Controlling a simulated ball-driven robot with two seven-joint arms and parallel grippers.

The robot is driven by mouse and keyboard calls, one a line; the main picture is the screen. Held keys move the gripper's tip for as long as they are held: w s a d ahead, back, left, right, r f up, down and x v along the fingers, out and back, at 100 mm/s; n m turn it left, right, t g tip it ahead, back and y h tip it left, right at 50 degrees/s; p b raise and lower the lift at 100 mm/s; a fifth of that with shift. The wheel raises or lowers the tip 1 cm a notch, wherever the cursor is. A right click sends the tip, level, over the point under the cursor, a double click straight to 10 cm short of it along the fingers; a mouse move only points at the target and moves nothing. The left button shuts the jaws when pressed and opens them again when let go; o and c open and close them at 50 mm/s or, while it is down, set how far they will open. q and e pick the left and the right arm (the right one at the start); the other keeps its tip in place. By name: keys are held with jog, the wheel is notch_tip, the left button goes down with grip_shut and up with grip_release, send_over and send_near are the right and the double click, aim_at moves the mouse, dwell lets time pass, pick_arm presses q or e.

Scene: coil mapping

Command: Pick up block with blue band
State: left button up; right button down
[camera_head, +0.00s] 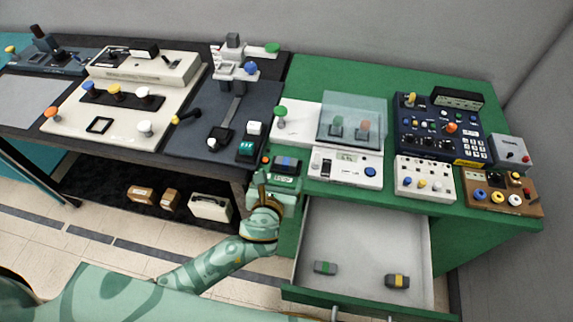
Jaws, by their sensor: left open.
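A small grey block with a blue band (287,162) lies at the left front of the green table, on or against a dark pad; the exact contact is too small to tell. My left gripper (263,179) is just to the left of and in front of it, at the table's front edge, open, with nothing visible between its fingers. A block with a green band (325,268) and a block with a yellow band (397,282) lie in the open drawer. My right gripper is not in view.
The open drawer (355,235) juts out below the green table (316,82). A white balance with a clear case (352,107) stands right of the blue-banded block. A dark bench with instruments (183,147) adjoins on the left. Control boxes (440,128) fill the right side.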

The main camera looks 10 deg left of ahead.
aim_at(285, 165)
pick_arm(q)
jog(key=b+x, duration=0.1)
jog(key=x, duration=0.2)
jog(key=b+x, duration=0.1)
jog(key=x, duration=0.2)
jog(key=shift+w+f, duration=0.15)
jog(key=shift+f, duration=0.35)
jog(key=shift+w+b, duration=0.3)
jog(key=shift+w, duration=0.15)
jog(key=shift+s, duration=0.1)
jog(key=shift+c, duration=0.3)
jog(key=c, duration=1.1)
